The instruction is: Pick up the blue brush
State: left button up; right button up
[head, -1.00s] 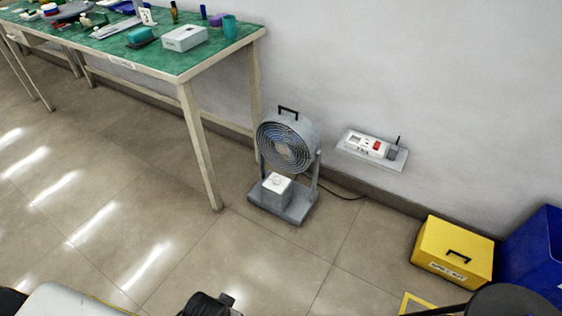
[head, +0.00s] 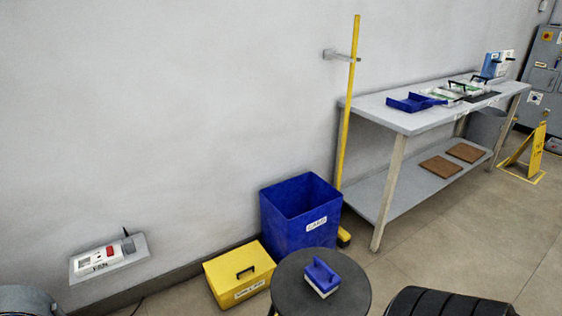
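The blue brush (head: 321,274) has a blue block body with a handle and pale bristles underneath. It rests on the round dark top of a stool (head: 292,301) at the bottom centre of the head view. Nothing is touching it from above. Neither of my grippers shows in the head view.
A blue bin (head: 285,232) and a yellow box (head: 222,276) stand behind the stool by the wall. A grey bench (head: 385,112) with a blue dustpan (head: 412,103) is at right. A dark ribbed shape (head: 450,304) is at the bottom right. Open floor lies right of the stool.

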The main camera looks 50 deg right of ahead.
aim_at(318, 275)
jog(key=z, duration=1.85)
